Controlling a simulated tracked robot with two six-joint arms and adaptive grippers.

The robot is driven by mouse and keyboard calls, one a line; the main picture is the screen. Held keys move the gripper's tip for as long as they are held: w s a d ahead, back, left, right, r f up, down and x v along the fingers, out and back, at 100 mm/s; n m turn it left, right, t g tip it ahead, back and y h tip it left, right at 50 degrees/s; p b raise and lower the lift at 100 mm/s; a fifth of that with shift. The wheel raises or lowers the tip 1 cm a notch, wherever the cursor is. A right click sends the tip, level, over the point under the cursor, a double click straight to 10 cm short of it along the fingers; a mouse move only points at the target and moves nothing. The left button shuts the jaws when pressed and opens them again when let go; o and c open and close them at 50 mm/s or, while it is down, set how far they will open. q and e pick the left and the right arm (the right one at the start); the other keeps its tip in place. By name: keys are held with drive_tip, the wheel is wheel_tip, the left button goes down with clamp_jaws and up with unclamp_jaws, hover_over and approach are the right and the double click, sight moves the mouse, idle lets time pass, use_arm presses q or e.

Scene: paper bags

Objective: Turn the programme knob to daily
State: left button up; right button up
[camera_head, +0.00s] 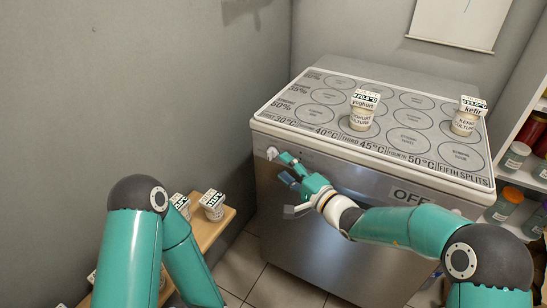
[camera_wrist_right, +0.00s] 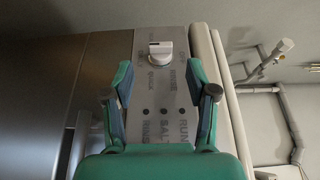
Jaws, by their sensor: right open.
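The programme knob (camera_head: 271,153) is a small white knob at the left end of the steel machine's front panel. In the right wrist view the knob (camera_wrist_right: 160,52) stands out from a grey panel with small printed labels around it. "QUICK" can be made out; I cannot read "daily" or tell the setting. My right gripper (camera_head: 286,169) is open and empty in front of the panel, close to the knob. In the wrist view its fingers (camera_wrist_right: 162,90) are spread, with the knob beyond and between them, apart from both. My left gripper is out of view.
The machine's top (camera_head: 330,122) carries a yoghurt cup (camera_head: 361,119) and a kefir cup (camera_head: 466,122). An "OFF" sign (camera_head: 410,196) is on its front. A wooden shelf (camera_head: 212,232) with cups stands at the left wall, and a jar shelf (camera_head: 515,178) at the right.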

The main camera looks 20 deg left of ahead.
sight(271, 158)
drive_tip(key=x, duration=0.6)
clamp_jaws()
drive_tip(key=shift+f+b, duration=0.3)
drive_tip(key=shift+b, duration=0.15)
drive_tip(key=m+t+y+b, duration=0.1)
drive_tip(key=b, duration=0.5)
drive_tip(key=t+y+b, duration=0.1)
drive_tip(key=b, duration=0.5)
drive_tip(key=shift+f+m+y, duration=0.3)
drive_tip(key=shift+f+m, duration=0.1)
drive_tip(key=shift+r+t+b, duration=0.2)
drive_tip(key=shift+t+b, duration=0.1)
drive_tip(key=shift+b, duration=0.15)
